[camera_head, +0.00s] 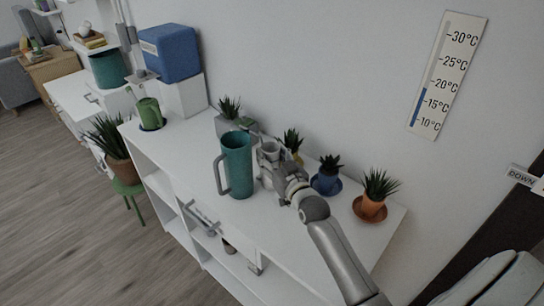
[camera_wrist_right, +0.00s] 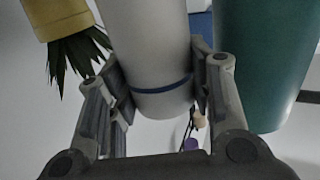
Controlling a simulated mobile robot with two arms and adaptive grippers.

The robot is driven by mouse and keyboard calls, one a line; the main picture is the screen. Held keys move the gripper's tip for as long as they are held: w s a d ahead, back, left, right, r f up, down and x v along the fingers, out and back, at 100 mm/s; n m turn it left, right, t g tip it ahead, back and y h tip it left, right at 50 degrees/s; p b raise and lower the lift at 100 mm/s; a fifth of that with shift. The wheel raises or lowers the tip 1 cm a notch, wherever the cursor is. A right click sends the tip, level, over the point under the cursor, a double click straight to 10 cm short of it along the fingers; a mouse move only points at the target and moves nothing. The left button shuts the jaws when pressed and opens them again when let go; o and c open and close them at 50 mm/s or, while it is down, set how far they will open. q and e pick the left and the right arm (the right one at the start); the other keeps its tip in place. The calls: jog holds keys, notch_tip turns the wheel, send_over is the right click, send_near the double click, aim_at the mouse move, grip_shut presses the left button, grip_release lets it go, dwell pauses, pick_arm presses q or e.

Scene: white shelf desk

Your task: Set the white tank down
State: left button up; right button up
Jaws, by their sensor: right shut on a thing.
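My right gripper (camera_head: 268,158) is over the white desk top, just right of a tall teal mug (camera_head: 237,160). It is shut on the white tank (camera_wrist_right: 150,50), a pale cylinder with a thin dark blue band, which sits between both fingers (camera_wrist_right: 165,90) in the wrist view. In the head view the tank (camera_head: 268,147) is small and partly covered by the gripper. I cannot tell whether its base touches the desk (camera_head: 265,225). The teal mug (camera_wrist_right: 262,60) is close beside the tank in the wrist view. My left gripper is not in view.
Several potted plants line the wall, including a blue pot (camera_head: 326,184) and an orange pot (camera_head: 370,208) right of my gripper. A green watering can (camera_head: 150,113) stands at the far left end. Bare desk lies in front of the mug and gripper.

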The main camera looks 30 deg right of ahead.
jog(key=shift+f, duration=0.1)
jog(key=o, duration=1.2)
jog(key=s, duration=1.2)
jog(key=shift+a+r+b, duration=0.25)
jog(key=shift+a+b, duration=0.1)
